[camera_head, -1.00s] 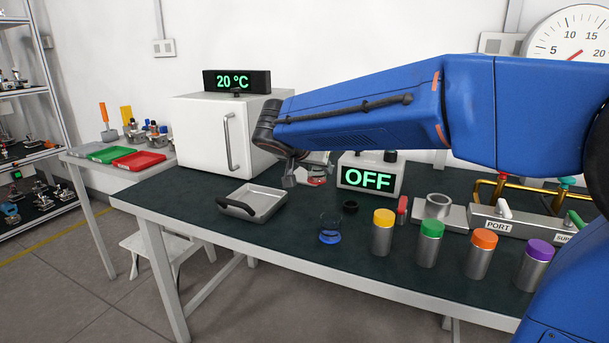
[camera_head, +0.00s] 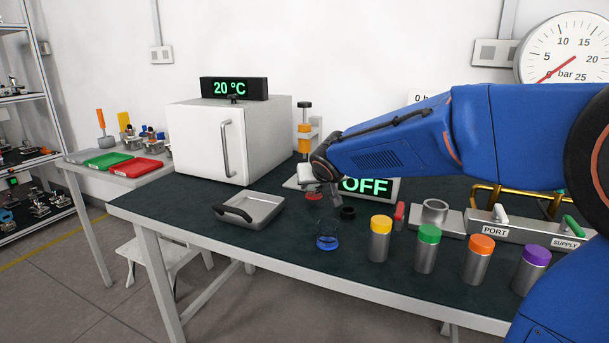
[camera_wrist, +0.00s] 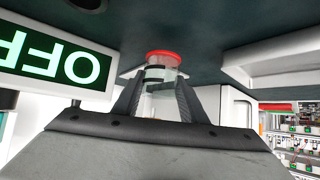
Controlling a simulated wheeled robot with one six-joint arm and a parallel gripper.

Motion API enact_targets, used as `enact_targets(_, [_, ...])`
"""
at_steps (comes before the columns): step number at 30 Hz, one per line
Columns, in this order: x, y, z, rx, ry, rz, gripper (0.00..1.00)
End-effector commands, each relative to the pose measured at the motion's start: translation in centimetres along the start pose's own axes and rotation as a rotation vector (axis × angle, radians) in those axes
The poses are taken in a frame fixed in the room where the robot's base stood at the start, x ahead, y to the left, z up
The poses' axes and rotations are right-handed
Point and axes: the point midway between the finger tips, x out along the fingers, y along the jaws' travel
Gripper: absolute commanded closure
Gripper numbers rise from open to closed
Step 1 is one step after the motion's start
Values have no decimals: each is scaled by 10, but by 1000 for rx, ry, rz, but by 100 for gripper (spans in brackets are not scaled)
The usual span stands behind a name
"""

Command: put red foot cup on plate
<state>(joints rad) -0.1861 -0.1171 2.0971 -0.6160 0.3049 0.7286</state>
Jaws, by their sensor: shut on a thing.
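The red foot cup (camera_head: 314,196) is clear glass with a red base. My gripper (camera_head: 322,190) is shut on it, just left of the OFF box. In the wrist view, which is upside down, the gripper fingers (camera_wrist: 157,98) hold the glass body on both sides, and the red foot (camera_wrist: 163,56) points toward the bench. A pale plate (camera_head: 293,183) shows behind and left of the cup, partly hidden by my gripper. I cannot tell whether the cup touches it.
The OFF display (camera_head: 366,186) is close right of my gripper. A blue-footed glass cup (camera_head: 327,242) and a black ring (camera_head: 347,212) stand in front. A metal tray (camera_head: 275,207) lies left, the white oven (camera_head: 197,141) behind it. Several colour-capped cylinders (camera_head: 380,241) line the right front.

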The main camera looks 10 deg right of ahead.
Motion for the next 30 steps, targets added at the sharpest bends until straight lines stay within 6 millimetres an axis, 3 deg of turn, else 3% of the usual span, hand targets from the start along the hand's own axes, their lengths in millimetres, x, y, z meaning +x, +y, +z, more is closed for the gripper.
enact_targets(13, [74,0,-55,0,-2,2,87])
enact_targets(30, [112,0,-84,0,-1,1,87])
